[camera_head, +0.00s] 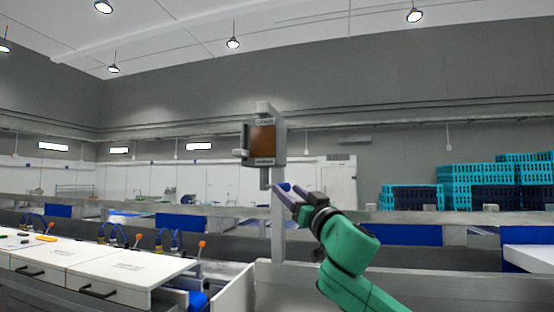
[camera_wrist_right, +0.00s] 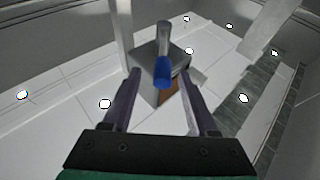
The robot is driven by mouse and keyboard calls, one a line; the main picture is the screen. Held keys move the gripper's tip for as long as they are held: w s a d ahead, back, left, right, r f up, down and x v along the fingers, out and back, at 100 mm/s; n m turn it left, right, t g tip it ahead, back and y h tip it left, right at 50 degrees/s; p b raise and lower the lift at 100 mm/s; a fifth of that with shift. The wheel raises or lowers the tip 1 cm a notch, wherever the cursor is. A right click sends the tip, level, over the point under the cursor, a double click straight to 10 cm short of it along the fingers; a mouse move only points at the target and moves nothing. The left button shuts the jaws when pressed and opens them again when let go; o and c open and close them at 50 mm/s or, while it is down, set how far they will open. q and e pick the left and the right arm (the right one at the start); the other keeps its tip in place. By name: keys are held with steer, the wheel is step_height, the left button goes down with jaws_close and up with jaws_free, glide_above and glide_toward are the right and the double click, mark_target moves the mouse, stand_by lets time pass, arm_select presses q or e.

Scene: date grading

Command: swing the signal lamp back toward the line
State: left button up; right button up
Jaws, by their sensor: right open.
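The signal lamp (camera_head: 264,142) is a grey box with a brown-orange face, mounted on a grey post above the line. A short grey handle with a blue end (camera_wrist_right: 162,70) sticks out from under it toward the right wrist camera. My right gripper (camera_head: 284,194) is just below the lamp, reaching up from the lower right. In the right wrist view its fingers (camera_wrist_right: 160,80) are open, one on each side of the blue end, with a gap showing on both sides. The lamp's grey box (camera_wrist_right: 150,75) shows behind the handle. My left gripper is not in view.
Grey rails and conveyor sides run across behind and below the lamp post. A white counter with drawers (camera_head: 120,268) stands at lower left, with blue hoses and orange-tipped levers behind it. Stacked teal and dark blue crates (camera_head: 480,185) stand at the right. Space around the lamp is clear.

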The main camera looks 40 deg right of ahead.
mark_target(269, 155)
steer(key=p+x, duration=0.5)
steer(key=x, duration=0.1)
steer(key=shift+w+a+r, duration=0.1)
steer(key=shift+w+r, duration=0.15)
steer(key=shift+w, duration=0.05)
steer(key=shift+w+f, duration=0.1)
steer(key=shift+w, duration=0.2)
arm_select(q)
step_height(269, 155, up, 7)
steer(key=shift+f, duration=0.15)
arm_select(e)
steer(key=shift+s+f, duration=0.1)
steer(key=shift+s, duration=0.15)
jaws_close()
